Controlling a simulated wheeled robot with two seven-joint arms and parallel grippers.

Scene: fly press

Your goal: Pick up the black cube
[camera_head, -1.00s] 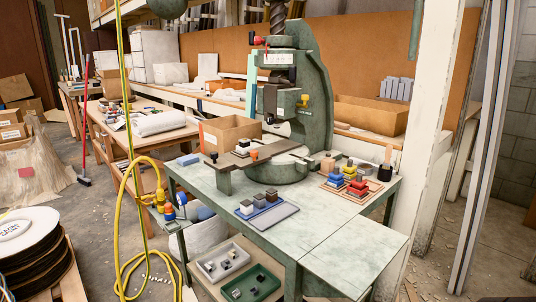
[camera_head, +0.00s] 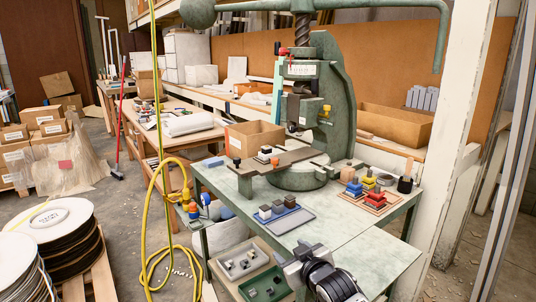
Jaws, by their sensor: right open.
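My right gripper (camera_head: 300,260) comes in from the bottom edge, over the near part of the green table, and is open. Nothing shows between its fingers. A white-topped dark block (camera_head: 265,151) sits on the fly press plate (camera_head: 285,160). My left gripper is not in view.
The green fly press (camera_head: 335,110) stands at the back of the table (camera_head: 345,217). Coloured blocks (camera_head: 369,182) and a black pot (camera_head: 405,185) are to the right. A grey tray (camera_head: 262,255) and green tray lie lower. A yellow hose (camera_head: 147,245) hangs at left.

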